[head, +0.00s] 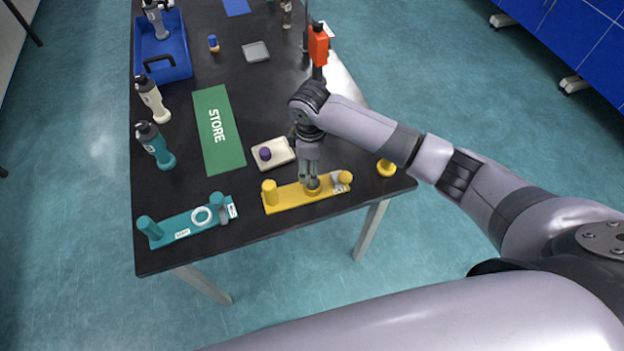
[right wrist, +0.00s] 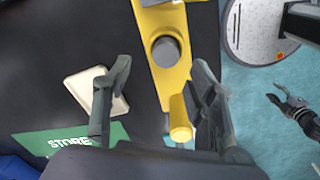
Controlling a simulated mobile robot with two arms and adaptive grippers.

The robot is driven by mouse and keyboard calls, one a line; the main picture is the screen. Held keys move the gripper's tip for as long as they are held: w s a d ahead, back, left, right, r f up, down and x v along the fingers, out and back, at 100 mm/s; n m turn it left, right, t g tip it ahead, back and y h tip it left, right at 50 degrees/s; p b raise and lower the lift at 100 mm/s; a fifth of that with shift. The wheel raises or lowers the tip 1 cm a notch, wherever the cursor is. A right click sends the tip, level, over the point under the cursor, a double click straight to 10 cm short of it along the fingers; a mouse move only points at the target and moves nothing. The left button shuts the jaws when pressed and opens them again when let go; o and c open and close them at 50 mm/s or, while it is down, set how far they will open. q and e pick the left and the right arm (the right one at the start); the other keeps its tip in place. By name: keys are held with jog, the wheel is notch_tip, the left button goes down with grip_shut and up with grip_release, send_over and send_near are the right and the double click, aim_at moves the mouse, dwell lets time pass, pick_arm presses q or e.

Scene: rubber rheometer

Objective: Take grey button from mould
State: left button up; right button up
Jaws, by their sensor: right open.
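The yellow mould (head: 288,198) lies near the table's front edge, with a round post near each end. In the right wrist view the mould (right wrist: 158,88) runs lengthwise between my open fingers, and the grey button (right wrist: 167,51) sits in its round cavity. In the head view the button is hidden by my fingers. My right gripper (head: 308,183) points down over the cavity, open and empty. In the right wrist view its fingertips (right wrist: 163,70) are spread on either side of the mould. My left gripper (right wrist: 291,104) shows small over the floor; its jaw state is unclear.
A cream block (head: 284,158) with a purple piece (head: 265,154) stands just behind the mould. A teal mould (head: 180,228) lies to the left, a yellow knob (head: 387,168) to the right. The green STORE mat (head: 225,150) and bottles are farther left.

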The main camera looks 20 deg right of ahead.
jog(key=f, duration=0.1)
jog(key=s+f+p, duration=0.1)
jog(key=f, duration=0.1)
jog(key=shift+d+f, duration=0.2)
jog(key=shift+f, duration=0.1)
jog(key=shift+w+f, duration=0.1)
jog(key=shift+f, duration=0.55)
jog(key=shift+c, duration=0.4)
jog(key=c, duration=1)
jog(key=shift+r, duration=0.15)
